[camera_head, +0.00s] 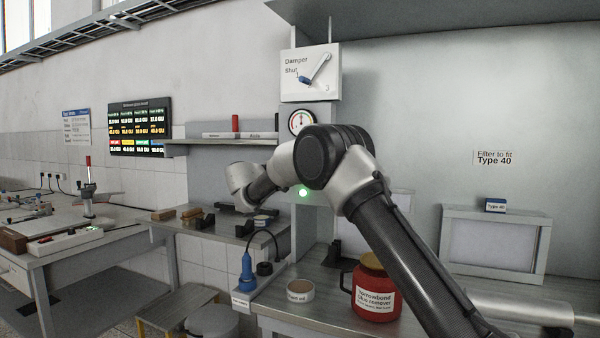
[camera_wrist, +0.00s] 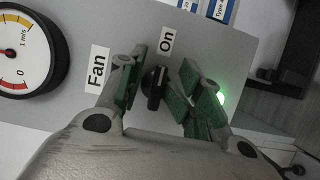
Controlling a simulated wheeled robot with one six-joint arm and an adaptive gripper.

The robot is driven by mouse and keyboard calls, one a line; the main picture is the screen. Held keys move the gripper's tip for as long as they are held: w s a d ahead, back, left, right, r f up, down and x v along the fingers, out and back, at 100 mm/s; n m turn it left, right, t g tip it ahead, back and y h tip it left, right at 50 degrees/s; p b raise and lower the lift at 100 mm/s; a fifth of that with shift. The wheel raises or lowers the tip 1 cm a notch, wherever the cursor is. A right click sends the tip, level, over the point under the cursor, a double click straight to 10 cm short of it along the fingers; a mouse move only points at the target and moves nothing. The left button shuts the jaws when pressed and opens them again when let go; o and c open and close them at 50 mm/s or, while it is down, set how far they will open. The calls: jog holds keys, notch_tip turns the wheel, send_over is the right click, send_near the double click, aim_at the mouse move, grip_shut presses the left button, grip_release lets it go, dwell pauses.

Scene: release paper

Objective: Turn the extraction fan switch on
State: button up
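The fan switch (camera_wrist: 155,87) is a black knob on a grey panel between a "Fan" label and an "On" label (camera_wrist: 167,40). Its long bar lies roughly toward "On" in the wrist view. A green light (camera_wrist: 221,97) is lit beside it and also shows in the head view (camera_head: 303,192). My gripper (camera_wrist: 165,80) is open, its green-padded fingers on either side of the knob with gaps visible. I cannot tell whether either pad touches it. In the head view my arm hides the knob, and my fingers cannot be made out.
A dial gauge (camera_head: 302,122) is on the panel, below a damper lever box (camera_head: 311,73). A red glue-remover pot (camera_head: 376,290), a white tub (camera_head: 300,290) and a blue tool (camera_head: 247,272) stand on the bench below. A framed filter (camera_head: 494,243) is at the right.

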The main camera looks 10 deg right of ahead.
jog(key=shift+s+a, duration=0.1)
jog(key=shift+a, duration=0.1)
jog(key=v, duration=1.1)
jog(key=shift+s+a, duration=0.25)
jog(key=shift+a, duration=0.05)
